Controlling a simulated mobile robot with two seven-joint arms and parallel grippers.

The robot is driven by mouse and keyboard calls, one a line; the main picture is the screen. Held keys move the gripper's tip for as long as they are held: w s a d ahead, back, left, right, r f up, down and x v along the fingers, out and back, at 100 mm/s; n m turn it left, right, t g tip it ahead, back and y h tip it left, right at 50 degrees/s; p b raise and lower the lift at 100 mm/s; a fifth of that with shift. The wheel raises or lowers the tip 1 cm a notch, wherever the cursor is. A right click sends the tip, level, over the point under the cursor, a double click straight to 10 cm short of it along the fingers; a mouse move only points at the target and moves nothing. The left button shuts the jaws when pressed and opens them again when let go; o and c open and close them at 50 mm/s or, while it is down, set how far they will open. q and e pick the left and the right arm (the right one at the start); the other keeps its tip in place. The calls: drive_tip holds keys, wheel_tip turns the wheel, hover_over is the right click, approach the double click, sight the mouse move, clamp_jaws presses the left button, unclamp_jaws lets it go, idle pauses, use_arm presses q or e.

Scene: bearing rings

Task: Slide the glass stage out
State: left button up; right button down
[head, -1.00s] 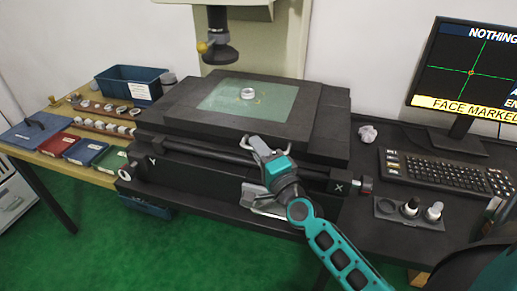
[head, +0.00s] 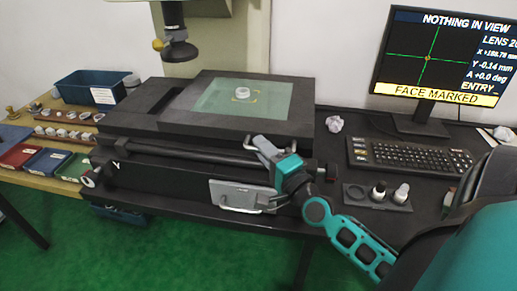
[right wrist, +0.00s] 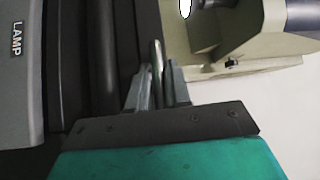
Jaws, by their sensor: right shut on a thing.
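The glass stage (head: 215,99) is a pale green pane in a dark frame on the black measuring machine, in the head view. A small white ring (head: 243,94) lies on the glass between yellow marks. My right gripper (head: 261,146) is at the front edge of the stage. In the right wrist view its two fingers (right wrist: 158,85) are shut around a thin metal bar (right wrist: 156,52), seemingly the stage's front handle. The fingers hide part of the bar. My left gripper is not in view.
The lens column (head: 178,45) stands behind and left of the ring. A monitor (head: 440,55) reads "NOTHING IN VIEW". A keyboard (head: 408,158) and a small holder (head: 377,196) lie right. A blue bin (head: 82,88) and ring trays stand left. A grey panel (head: 232,194) is below my gripper.

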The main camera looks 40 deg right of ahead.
drive_tip(key=c, duration=1.2)
unclamp_jaws()
drive_tip(key=shift+w, duration=0.1)
drive_tip(key=shift+a, duration=0.1)
drive_tip(key=shift+s+a+f+b, duration=0.15)
drive_tip(key=shift+s+f+b, duration=0.2)
drive_tip(key=shift+s, duration=1.8)
drive_tip(key=shift+s+a+f+b, duration=0.2)
drive_tip(key=shift+s+b, duration=0.25)
drive_tip(key=shift+s, duration=1.65)
drive_tip(key=shift+s+a+f+b, duration=0.1)
drive_tip(key=shift+s+f+b, duration=0.25)
drive_tip(key=shift+s, duration=1.8)
drive_tip(key=shift+o, duration=0.2)
drive_tip(key=shift+r, duration=0.1)
